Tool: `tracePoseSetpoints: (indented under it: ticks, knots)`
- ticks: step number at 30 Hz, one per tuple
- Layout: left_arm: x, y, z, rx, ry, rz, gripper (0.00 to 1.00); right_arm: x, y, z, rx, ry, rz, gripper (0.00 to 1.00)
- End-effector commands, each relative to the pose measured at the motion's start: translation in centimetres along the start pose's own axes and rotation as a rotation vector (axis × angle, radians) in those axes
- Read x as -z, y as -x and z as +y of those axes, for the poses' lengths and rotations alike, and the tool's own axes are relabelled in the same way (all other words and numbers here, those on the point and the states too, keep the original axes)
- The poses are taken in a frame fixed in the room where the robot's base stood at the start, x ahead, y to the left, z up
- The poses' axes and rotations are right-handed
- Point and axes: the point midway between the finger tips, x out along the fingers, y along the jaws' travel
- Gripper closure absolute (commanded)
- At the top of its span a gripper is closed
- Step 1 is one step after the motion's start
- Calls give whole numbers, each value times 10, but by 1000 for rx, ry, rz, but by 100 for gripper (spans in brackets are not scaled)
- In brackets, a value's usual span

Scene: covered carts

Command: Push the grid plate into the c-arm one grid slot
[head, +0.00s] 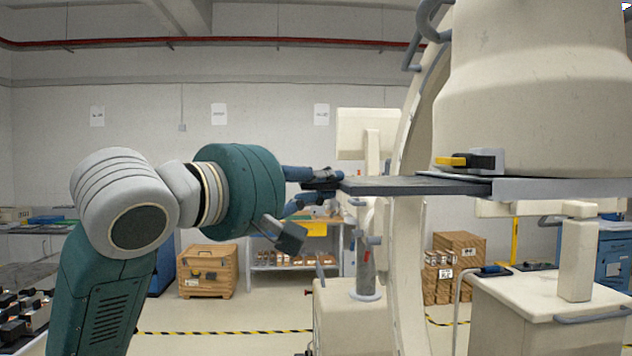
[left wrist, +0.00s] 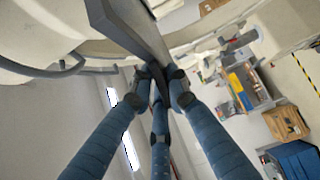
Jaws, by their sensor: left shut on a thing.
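The grid plate (head: 415,186) is a thin dark grey slab, held about level in the head view. My left gripper (head: 326,186) is shut on its left end. The plate's right end meets the light grey grid slot (head: 560,188) under the big cream c-arm head (head: 545,100); how far it sits inside is hidden. In the left wrist view the blue fingers of my left gripper (left wrist: 155,82) close on the near end of the plate (left wrist: 135,32). My right gripper is in neither view.
A yellow-and-black latch (head: 468,160) sits on top at the slot's mouth. The curved cream c-arm frame (head: 408,250) passes behind and below the plate. A cream cart (head: 530,315) stands at lower right. Shelves and wooden crates (head: 208,270) are farther back.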

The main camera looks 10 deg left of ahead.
Motion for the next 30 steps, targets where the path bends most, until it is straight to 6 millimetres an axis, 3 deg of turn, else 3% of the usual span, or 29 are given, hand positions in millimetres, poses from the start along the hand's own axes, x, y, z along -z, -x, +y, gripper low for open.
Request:
tracePoseSetpoints:
  ticks: [30]
  knots:
    - [-18, -17, 2, -5, 2, 0, 100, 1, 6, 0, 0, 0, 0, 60]
